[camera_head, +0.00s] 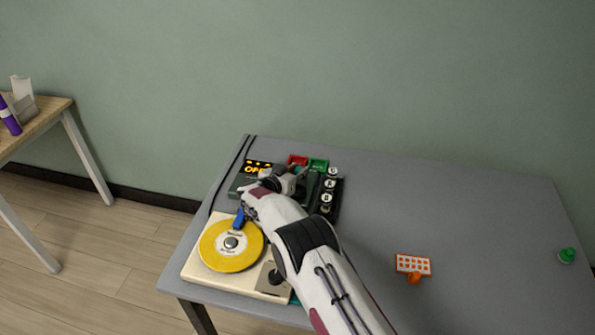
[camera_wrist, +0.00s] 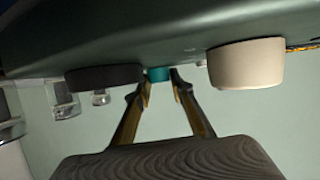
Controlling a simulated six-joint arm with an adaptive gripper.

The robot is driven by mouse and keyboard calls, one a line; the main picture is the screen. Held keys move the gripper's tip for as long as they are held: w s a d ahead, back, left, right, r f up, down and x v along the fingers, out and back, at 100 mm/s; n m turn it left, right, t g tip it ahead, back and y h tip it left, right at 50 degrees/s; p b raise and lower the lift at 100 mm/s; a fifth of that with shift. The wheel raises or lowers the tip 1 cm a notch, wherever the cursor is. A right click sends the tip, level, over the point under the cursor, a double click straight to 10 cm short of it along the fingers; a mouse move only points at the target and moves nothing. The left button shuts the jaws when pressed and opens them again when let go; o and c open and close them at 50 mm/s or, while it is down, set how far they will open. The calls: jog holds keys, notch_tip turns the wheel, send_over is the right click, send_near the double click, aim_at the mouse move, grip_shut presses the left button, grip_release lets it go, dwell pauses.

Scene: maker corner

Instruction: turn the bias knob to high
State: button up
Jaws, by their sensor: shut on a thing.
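A dark green device (camera_head: 243,184) stands at the back left of the grey table, partly hidden by my arm. In the wrist view its green body (camera_wrist: 180,30) fills the top, with a teal knob (camera_wrist: 158,74) between a dark round knob (camera_wrist: 103,77) and a wide cream knob (camera_wrist: 246,64). My gripper (camera_wrist: 160,88) has its fingertips on either side of the teal knob and is shut on it. In the head view my gripper (camera_head: 292,178) is over the device. No knob label is readable, and the pointing direction cannot be told.
A cream record player (camera_head: 196,264) with a yellow disc (camera_head: 222,255) stands in front of the device. Red (camera_head: 298,160) and green (camera_head: 319,164) bins and a black rack (camera_head: 337,196) are close by. An orange-and-white item (camera_head: 413,265) lies farther right. The table's right side is mostly clear.

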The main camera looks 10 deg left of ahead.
jog(key=shift+w+d+r, duration=0.1)
dwell(0.3)
jog(key=o, duration=1.1)
jog(key=shift+s, duration=0.25)
jog(key=shift+v, duration=2.35)
notch_tip(320, 180, up, 7)
jog(key=shift+w, duration=0.1)
